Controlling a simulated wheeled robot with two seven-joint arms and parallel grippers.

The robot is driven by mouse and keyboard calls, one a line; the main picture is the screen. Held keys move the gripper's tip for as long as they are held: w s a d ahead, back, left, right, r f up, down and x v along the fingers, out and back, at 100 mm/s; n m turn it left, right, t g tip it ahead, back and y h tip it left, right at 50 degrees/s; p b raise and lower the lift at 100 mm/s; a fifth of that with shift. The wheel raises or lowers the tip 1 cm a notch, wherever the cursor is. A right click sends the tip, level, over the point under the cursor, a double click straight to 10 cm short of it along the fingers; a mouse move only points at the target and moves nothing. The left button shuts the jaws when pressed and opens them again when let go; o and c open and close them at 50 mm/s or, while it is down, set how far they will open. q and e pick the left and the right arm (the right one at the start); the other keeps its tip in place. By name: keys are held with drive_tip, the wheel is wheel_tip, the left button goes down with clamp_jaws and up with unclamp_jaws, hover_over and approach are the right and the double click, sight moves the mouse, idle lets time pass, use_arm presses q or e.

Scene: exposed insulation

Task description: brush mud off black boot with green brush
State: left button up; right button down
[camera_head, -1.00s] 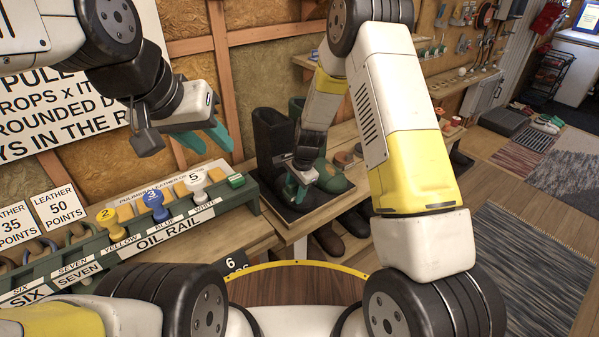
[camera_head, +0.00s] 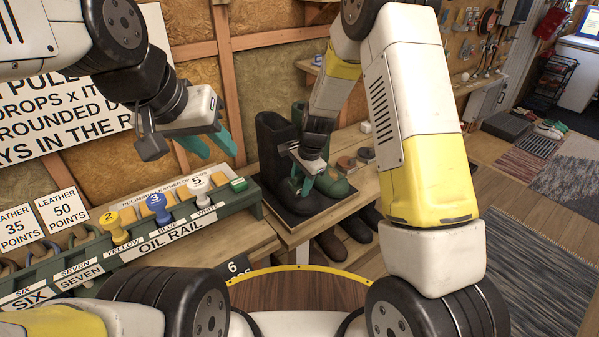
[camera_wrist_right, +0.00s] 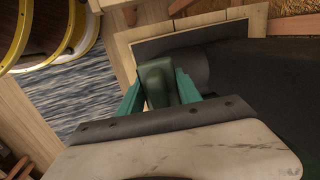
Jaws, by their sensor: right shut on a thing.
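The black boot (camera_head: 273,145) stands upright on a dark mat on the wooden bench in the head view. A green boot (camera_head: 333,183) stands to its right. My right gripper (camera_head: 306,186) is in front of the boots, by the black boot's lower part. In the right wrist view, its teal fingers are shut on the green brush (camera_wrist_right: 157,82); a large dark shape, likely the black boot (camera_wrist_right: 255,75), lies close on the right. I cannot tell whether the bristles touch it, and no mud can be made out. My left gripper (camera_head: 208,147) is open and empty above the rail.
The green oil rail (camera_head: 150,243) with yellow, blue and white numbered knobs runs along the left. More footwear (camera_head: 331,244) sits on a shelf below the bench. Small round tins (camera_head: 347,163) stand right of the boots.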

sight(303, 174)
drive_tip(key=shift+r, duration=0.1)
drive_tip(key=shift+v, duration=1.45)
drive_tip(key=shift+s, duration=0.1)
